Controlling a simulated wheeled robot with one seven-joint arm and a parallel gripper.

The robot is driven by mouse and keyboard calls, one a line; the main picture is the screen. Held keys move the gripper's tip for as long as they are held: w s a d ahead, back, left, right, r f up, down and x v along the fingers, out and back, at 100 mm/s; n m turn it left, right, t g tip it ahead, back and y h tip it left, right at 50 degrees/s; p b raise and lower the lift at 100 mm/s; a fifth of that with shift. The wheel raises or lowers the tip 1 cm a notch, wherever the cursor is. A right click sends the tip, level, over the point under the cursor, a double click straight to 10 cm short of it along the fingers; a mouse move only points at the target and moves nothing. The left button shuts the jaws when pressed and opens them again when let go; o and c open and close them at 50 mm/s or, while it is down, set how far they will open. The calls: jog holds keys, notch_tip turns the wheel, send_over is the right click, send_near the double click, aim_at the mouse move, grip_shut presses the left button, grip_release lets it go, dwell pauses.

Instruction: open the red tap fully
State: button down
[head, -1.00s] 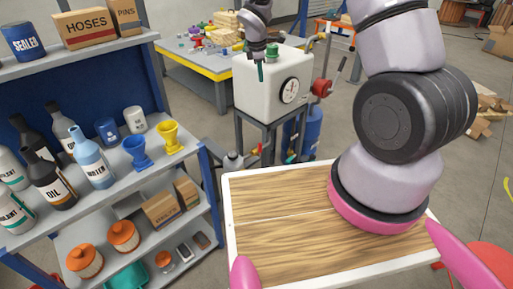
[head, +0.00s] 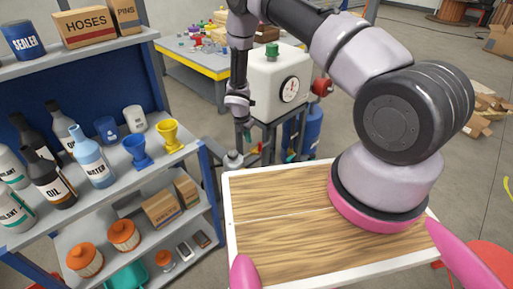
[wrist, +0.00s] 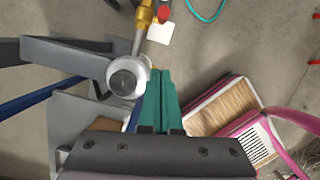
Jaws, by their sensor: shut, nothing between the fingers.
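A small red part (wrist: 163,14), likely the red tap's handle, shows on a brass fitting (wrist: 147,12) at the top of the wrist view. A pipe runs from the fitting to a round grey end piece (wrist: 127,80). My gripper (wrist: 161,75) is shut and empty, its teal fingertips just right of the grey end piece; I cannot tell whether they touch. In the head view my gripper (head: 248,138) hangs in front of the white tank's stand. The tap is too small there to tell how far it is turned.
The white tank (head: 275,82) with a gauge stands on a dark frame; a red round part (head: 322,87) is on its right. A blue cylinder (head: 312,130) stands below. The loaded shelf (head: 185,150) is close on the left. A wood-topped tray (head: 300,215) is in front.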

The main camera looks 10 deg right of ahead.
aim_at(259, 148)
jog(key=w+d+f, duration=0.2)
jog(key=f, duration=0.2)
jog(key=w+d+f, duration=0.2)
jog(key=f, duration=0.3)
jog(key=shift+w+d+f, duration=0.25)
jog(key=shift+w+f, duration=0.05)
